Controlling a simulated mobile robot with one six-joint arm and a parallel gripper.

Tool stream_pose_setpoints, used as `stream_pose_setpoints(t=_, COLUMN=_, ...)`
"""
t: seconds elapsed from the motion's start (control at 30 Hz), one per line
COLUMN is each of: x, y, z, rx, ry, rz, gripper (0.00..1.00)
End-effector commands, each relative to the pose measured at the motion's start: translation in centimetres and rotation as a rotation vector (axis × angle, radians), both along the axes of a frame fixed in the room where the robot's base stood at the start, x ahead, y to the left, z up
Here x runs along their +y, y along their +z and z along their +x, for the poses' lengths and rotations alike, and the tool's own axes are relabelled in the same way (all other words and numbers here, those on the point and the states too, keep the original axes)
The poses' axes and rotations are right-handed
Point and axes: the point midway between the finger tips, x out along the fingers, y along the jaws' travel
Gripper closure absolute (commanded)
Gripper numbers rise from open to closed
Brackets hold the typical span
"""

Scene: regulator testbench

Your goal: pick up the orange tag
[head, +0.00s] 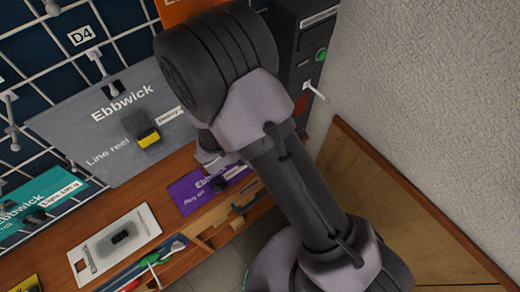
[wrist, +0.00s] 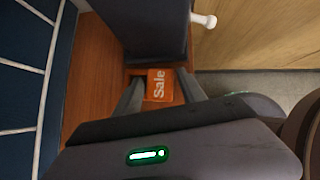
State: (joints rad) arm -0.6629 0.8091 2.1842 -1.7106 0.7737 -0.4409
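The orange tag (wrist: 159,84), marked "Sale" in white, shows in the wrist view at the edge of the brown wooden surface, in front of a dark box. My gripper (wrist: 159,80) has its two dark fingers apart, one on each side of the tag in the picture. I cannot tell whether the tag lies between the fingertips or a little beyond them, and no clear contact shows. In the head view my arm covers the gripper's fingers, and I cannot make out this tag there.
A dark box (head: 302,62) with a green button and a white lever stands by the wall. A grey "Ebbwick" line reel card (head: 75,125) hangs on the wire grid. A purple card (head: 188,197) and a white card (head: 140,222) are nearby. An orange panel (head: 181,10) is at the top.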

Motion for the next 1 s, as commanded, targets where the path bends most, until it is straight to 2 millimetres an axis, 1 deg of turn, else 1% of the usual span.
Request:
stream_pose_setpoints(t=0.03, x=0.0, y=0.0, z=0.0, rx=0.000, ry=0.000, rz=0.000, gripper=0.60)
stream_pose_setpoints(t=0.23, x=0.0, y=0.0, z=0.0, rx=0.000, ry=0.000, rz=0.000, gripper=0.99)
stream_pose_setpoints(t=0.47, x=0.0, y=0.1, z=0.0, rx=0.000, ry=0.000, rz=0.000, gripper=1.00)
stream_pose_setpoints(t=0.57, x=0.0, y=0.5, z=0.0, rx=-0.001, ry=0.001, rz=0.001, gripper=1.00)
stream_pose_setpoints(t=0.67, x=0.1, y=1.5, z=0.0, rx=-0.001, ry=0.001, rz=0.001, gripper=1.00)
stream_pose_setpoints(t=0.83, x=0.1, y=4.3, z=0.0, rx=-0.002, ry=0.000, rz=0.002, gripper=1.00)
stream_pose_setpoints(t=0.9, x=0.0, y=3.8, z=-1.6, rx=0.002, ry=0.003, rz=-0.002, gripper=1.00)
stream_pose_setpoints(t=0.97, x=-0.1, y=4.0, z=-2.9, rx=0.002, ry=0.005, rz=-0.002, gripper=1.00)
stream_pose_setpoints(t=1.0, x=-0.2, y=4.0, z=-3.9, rx=0.002, ry=0.005, rz=-0.002, gripper=1.00)
